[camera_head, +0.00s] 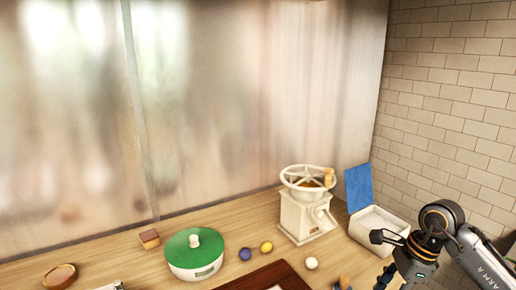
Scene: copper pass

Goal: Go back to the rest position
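My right arm comes in from the right edge and bends down to my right gripper (380,260) at the lower right. Its dark fingers look spread apart, with nothing between them. It is in front of the white open box (377,219) in the picture and covers part of it. My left gripper cannot be made out. A small pale metallic piece shows at the bottom edge on the left, too cut off to identify.
On the wooden counter (110,262) stand a cream hand-wheel grinder (305,218), a green-lidded round container (194,252), a small brown block (149,239), a round wooden dish (60,277) and several small balls. A dark red board (273,277) lies in front. A brick wall (450,110) bounds the right.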

